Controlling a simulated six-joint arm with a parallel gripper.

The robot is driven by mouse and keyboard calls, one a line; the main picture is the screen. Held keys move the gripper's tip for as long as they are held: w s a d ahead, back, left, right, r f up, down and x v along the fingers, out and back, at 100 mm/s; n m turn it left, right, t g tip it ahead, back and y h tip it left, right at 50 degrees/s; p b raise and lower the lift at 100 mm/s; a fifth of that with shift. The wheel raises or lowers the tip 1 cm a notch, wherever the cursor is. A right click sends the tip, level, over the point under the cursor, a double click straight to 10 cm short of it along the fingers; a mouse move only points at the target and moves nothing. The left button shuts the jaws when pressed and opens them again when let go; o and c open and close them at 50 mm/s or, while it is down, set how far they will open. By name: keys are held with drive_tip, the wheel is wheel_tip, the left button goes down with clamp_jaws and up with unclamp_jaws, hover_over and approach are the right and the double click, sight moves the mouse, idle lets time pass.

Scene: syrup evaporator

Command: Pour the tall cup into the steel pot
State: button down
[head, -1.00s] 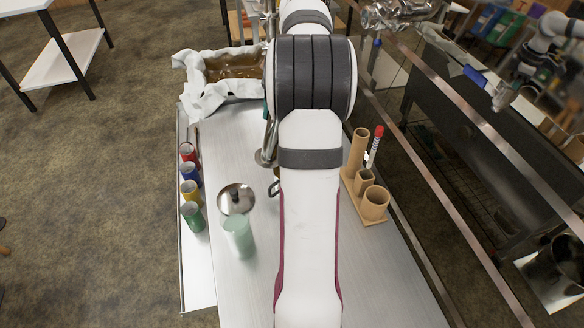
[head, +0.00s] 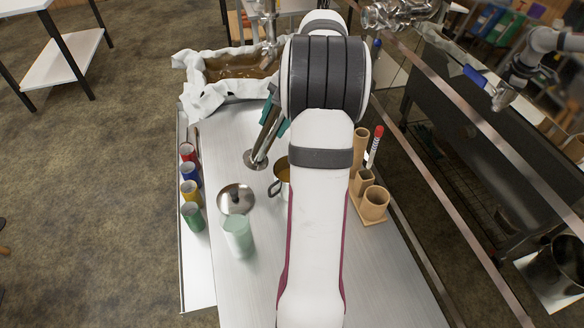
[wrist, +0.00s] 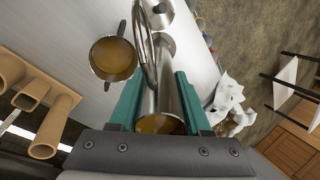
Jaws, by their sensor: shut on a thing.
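My gripper (head: 267,138) has teal fingers and is shut on the tall steel cup (head: 257,157), which is tilted over the metal table. In the wrist view the cup (wrist: 165,88) lies between the fingers (wrist: 160,82), with amber liquid at its near end and a long loop handle beside it. The steel pot (head: 281,174) stands right of the cup in the head view, partly hidden by my arm. In the wrist view the pot (wrist: 113,58) is open, beside the cup, with amber liquid inside. I see no stream between them.
A steel lid (head: 236,200) and a pale green cup (head: 238,237) stand on the table (head: 225,275). Several coloured cans (head: 190,190) line the left edge. A wooden holder (head: 373,205) stands to the right. A cloth-lined pan (head: 203,108) is at the back.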

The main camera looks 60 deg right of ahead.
sight(270, 147)
wheel_tip(270, 147, down, 7)
drive_tip(key=t, duration=0.1)
drive_tip(key=shift+w+f+t+y, duration=0.15)
drive_tip(key=shift+w+t+y, duration=0.05)
drive_tip(key=shift+t+y, duration=0.1)
drive_tip(key=shift+w+f+t, duration=0.2)
drive_tip(key=shift+f+t, duration=0.1)
drive_tip(key=shift+t, duration=0.3)
idle(1.1)
drive_tip(key=shift+w+a+r+t+y, duration=0.1)
drive_tip(key=shift+t+y, duration=0.1)
drive_tip(key=shift+t, duration=0.25)
drive_tip(key=shift+w+a+r+t+y, duration=0.1)
drive_tip(key=shift+t+y, duration=0.1)
drive_tip(key=shift+t, duration=0.25)
idle(1.2)
drive_tip(key=shift+w+f+t+y, duration=0.15)
drive_tip(key=shift+f+t+y, duration=0.15)
drive_tip(key=shift+f+t, duration=0.55)
idle(1.3)
